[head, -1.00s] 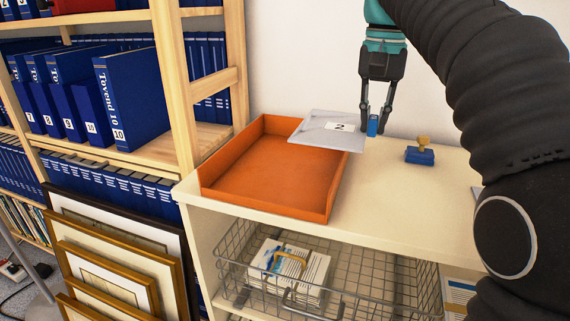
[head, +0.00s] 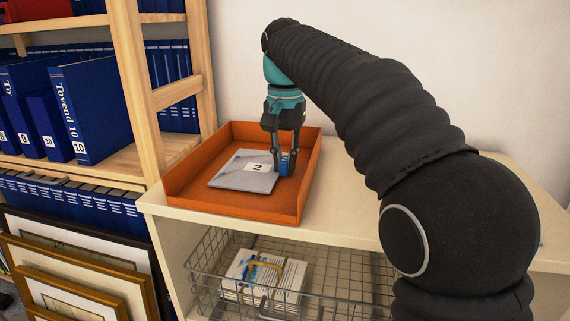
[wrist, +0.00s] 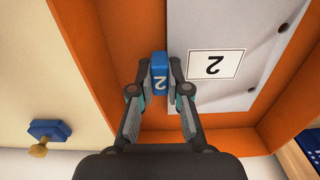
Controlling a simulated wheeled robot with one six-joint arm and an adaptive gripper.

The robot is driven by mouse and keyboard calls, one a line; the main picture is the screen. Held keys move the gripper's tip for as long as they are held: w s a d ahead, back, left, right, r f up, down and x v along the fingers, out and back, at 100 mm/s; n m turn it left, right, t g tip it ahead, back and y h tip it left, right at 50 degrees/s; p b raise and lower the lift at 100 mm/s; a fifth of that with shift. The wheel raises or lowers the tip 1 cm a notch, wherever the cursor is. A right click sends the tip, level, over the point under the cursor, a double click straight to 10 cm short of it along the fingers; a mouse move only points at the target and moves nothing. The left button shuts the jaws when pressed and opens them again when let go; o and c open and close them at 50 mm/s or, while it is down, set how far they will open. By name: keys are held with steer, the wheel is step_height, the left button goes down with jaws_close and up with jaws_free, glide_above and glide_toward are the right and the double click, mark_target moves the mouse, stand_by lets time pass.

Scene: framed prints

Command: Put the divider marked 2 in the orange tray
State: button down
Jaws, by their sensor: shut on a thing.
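The divider marked 2 is a flat grey sheet (head: 240,172) with a white label and a blue tab (head: 289,164). It lies flat inside the outline of the orange tray (head: 300,200), low over the tray floor; I cannot tell whether it touches the floor. My gripper (head: 282,168) points down and is shut on the blue tab. In the wrist view, the fingertips (wrist: 160,72) pinch the blue tab (wrist: 159,78), which bears a 2. The grey sheet (wrist: 215,90) extends to the right over the orange tray (wrist: 85,45).
The tray stands on a pale cabinet top (head: 330,215) beside a wooden shelf (head: 150,110) of blue binders. A wire basket (head: 330,270) sits below. A blue stamp with a wooden knob (wrist: 45,132) lies outside the tray in the wrist view.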

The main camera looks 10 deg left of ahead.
steer(key=shift+f, duration=0.15)
steer(key=c, duration=1.1)
jaws_free()
steer(key=shift+c, duration=0.2)
step_height(320, 180, up, 12)
steer(key=p, duration=0.3)
steer(key=shift+p, duration=0.3)
